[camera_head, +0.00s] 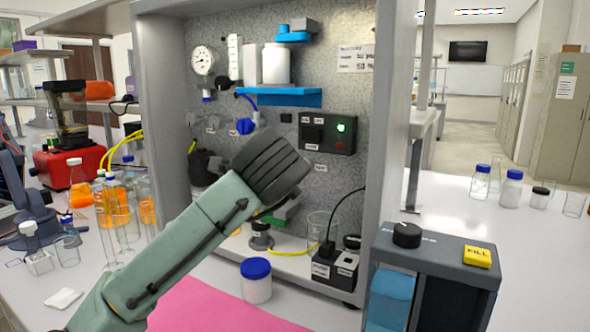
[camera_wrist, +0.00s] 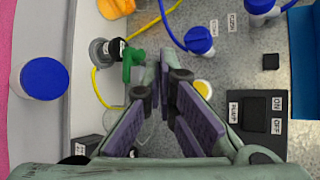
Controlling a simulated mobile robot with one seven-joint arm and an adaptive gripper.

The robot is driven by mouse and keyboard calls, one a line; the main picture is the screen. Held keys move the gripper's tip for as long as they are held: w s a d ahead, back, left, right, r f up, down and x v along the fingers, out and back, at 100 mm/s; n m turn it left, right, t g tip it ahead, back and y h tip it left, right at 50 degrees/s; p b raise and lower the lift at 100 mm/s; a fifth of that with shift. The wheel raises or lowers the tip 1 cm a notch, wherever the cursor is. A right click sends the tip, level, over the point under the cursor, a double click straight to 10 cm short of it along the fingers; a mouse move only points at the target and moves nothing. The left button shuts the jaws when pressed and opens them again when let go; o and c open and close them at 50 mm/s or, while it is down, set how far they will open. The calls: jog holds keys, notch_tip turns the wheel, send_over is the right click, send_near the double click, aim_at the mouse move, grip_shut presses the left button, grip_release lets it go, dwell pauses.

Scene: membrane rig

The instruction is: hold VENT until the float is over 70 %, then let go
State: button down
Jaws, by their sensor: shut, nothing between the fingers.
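My gripper (camera_wrist: 164,66) is shut and empty, its two fingertips close together in front of the rig's speckled panel. In the head view its dark wrist housing (camera_head: 268,168) hides the fingers. A round yellow button (camera_wrist: 203,88) with a pale rim sits on the panel just right of the fingertips in the wrist view; I cannot read VENT on it, and touching is not evident. The upright clear flow tube (camera_head: 235,57) is at the rig's upper left; its float is too small to read.
A green-handled valve (camera_wrist: 133,60) stands left of the fingertips. A blue-capped jar (camera_head: 256,282) stands in front. A FILL button (camera_head: 477,257) is at right.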

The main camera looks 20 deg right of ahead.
jog(key=w+d+p, duration=0.2)
jog(key=w+d, duration=0.3)
jog(key=d, duration=0.2)
jog(key=shift+w, duration=0.3)
dwell(1.4)
jog(key=shift+w+d+p, duration=0.25)
jog(key=shift+d+p, duration=0.05)
jog(key=shift+p, duration=0.05)
jog(key=shift+w+d, duration=0.3)
jog(key=shift+d, duration=0.15)
dwell(2.1)
jog(key=shift+a, duration=0.1)
jog(key=shift+s+a, duration=0.6)
jog(key=shift+a, duration=0.05)
jog(key=shift+s+a+b, duration=0.25)
jog(key=shift+s+a, duration=0.5)
jog(key=shift+a, duration=0.25)
jog(key=shift+s+a+b, duration=0.25)
jog(key=shift+s+a, duration=0.5)
jog(key=shift+a, duration=0.25)
